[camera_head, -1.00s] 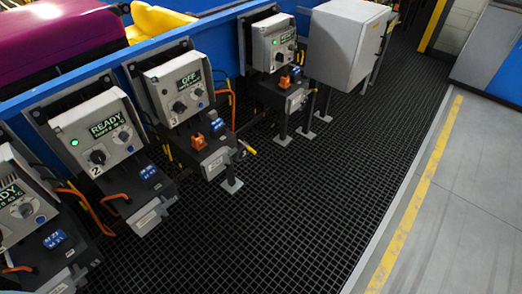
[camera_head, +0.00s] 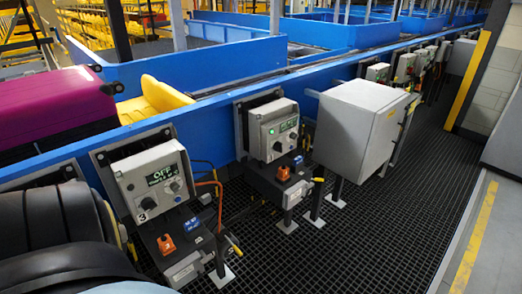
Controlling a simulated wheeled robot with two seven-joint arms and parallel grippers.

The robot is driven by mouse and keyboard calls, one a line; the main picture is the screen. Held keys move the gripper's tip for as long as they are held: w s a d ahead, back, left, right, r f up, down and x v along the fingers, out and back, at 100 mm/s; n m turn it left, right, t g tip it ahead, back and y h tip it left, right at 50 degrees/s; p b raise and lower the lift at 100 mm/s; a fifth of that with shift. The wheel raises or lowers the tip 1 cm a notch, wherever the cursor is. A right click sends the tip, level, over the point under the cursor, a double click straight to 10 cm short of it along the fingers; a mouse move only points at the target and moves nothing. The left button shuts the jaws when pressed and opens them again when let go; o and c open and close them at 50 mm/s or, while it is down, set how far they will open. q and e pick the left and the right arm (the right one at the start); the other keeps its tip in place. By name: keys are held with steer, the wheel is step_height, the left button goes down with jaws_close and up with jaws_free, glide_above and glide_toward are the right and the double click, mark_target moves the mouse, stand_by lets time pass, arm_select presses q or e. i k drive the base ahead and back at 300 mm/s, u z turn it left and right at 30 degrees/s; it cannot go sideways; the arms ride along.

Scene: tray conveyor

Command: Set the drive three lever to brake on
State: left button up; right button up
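The drive three control box (camera_head: 152,185), grey with a "3" label, stands at left centre and its screen reads OFF. Below it is a dark lower unit (camera_head: 190,250) with an orange part (camera_head: 166,244) and a blue part (camera_head: 192,224). A short lever with a yellow tip (camera_head: 234,246) sticks out at the right side of this unit. I cannot tell its brake setting from here. A large dark rounded part of my own arm fills the lower left. Neither gripper is in view.
A similar control box (camera_head: 273,130) with a green light stands to the right, then a large grey cabinet (camera_head: 358,130). The blue conveyor frame (camera_head: 220,103) runs behind, carrying a magenta case (camera_head: 60,107) and a yellow item (camera_head: 160,98). Dark grating floor (camera_head: 370,235) is clear on the right.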

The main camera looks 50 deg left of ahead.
mark_target(234, 246)
steer(key=u, duration=0.55)
steer(key=i, duration=0.9)
steer(key=u, duration=0.8)
